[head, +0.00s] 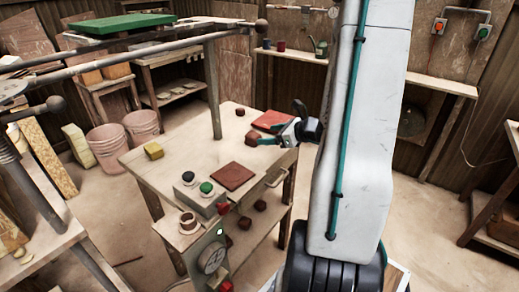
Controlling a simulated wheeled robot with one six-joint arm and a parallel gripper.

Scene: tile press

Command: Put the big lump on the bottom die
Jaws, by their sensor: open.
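My gripper (285,133) reaches in from the right over the far right part of the wooden table, with its jaws open. A brown-red lump (263,139) shows right by its fingertips; I cannot tell whether they touch it. A smaller dark lump (240,112) lies farther back on the table. A dark red square plate (233,176) lies flat near the front, with nothing on it. A brighter red slab (272,120) lies behind the gripper. I cannot tell for sure which piece is the bottom die.
A box with a green and a black button (206,188) stands at the table's front, above a gauge (213,258). A post (213,90) rises from the table. A yellow block (153,151) lies at left. More lumps (260,205) sit on the lower shelf.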

